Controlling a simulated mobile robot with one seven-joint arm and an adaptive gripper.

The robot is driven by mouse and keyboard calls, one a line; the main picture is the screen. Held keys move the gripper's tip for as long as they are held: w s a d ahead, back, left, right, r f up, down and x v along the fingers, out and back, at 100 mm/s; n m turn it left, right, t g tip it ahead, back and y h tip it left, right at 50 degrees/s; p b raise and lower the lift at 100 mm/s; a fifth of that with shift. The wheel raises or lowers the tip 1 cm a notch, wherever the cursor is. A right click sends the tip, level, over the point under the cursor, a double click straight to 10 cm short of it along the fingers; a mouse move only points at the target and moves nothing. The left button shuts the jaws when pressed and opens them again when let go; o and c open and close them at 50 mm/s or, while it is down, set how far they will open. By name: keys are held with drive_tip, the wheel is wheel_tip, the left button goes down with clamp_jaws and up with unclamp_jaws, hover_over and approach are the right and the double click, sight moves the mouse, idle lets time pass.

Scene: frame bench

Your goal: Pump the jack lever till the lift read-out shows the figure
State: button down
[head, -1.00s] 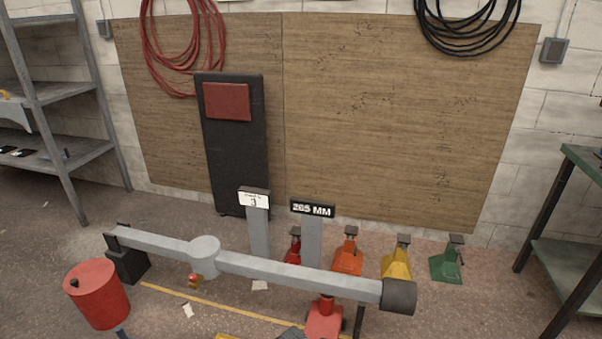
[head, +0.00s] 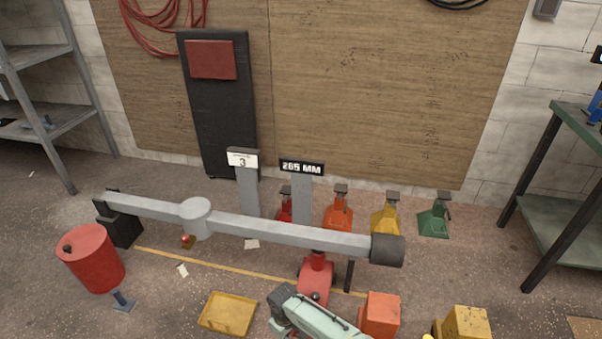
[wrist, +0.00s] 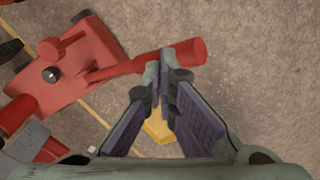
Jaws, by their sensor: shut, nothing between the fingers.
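The red jack (head: 316,276) stands on the floor under the right part of a long grey beam (head: 290,234). In the wrist view the jack (wrist: 45,85) is at the left, and its red lever (wrist: 150,65) reaches right to a thick end. My gripper (wrist: 162,75) has its fingertips together and empty, beside the lever near its thick end; I cannot tell whether they touch it. The lift read-out (head: 302,167) on a grey post seems to show 265 MM. A white card (head: 242,159) left of it shows a 3.
Red, orange, yellow and green stands (head: 434,216) line up behind the beam. A red drum (head: 92,258) is at the left. A yellow tray (head: 228,313), an orange box (head: 380,314) and a yellow box (head: 467,323) are in front. A green bench (head: 570,190) stands at the right.

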drive_tip(key=shift+f+b, duration=0.45)
drive_tip(key=shift+f, duration=0.15)
idle(1.3)
drive_tip(key=shift+f, duration=0.1)
idle(0.8)
wheel_tip(320, 180, down, 9)
drive_tip(key=b, duration=0.8)
wheel_tip(320, 180, up, 9)
drive_tip(key=p, duration=0.7)
drive_tip(key=shift+s+p, duration=0.1)
drive_tip(key=shift+p, duration=0.25)
drive_tip(key=shift+r, duration=0.2)
wheel_tip(320, 180, up, 5)
drive_tip(key=p, duration=0.4)
drive_tip(key=shift+f, duration=0.15)
idle(0.9)
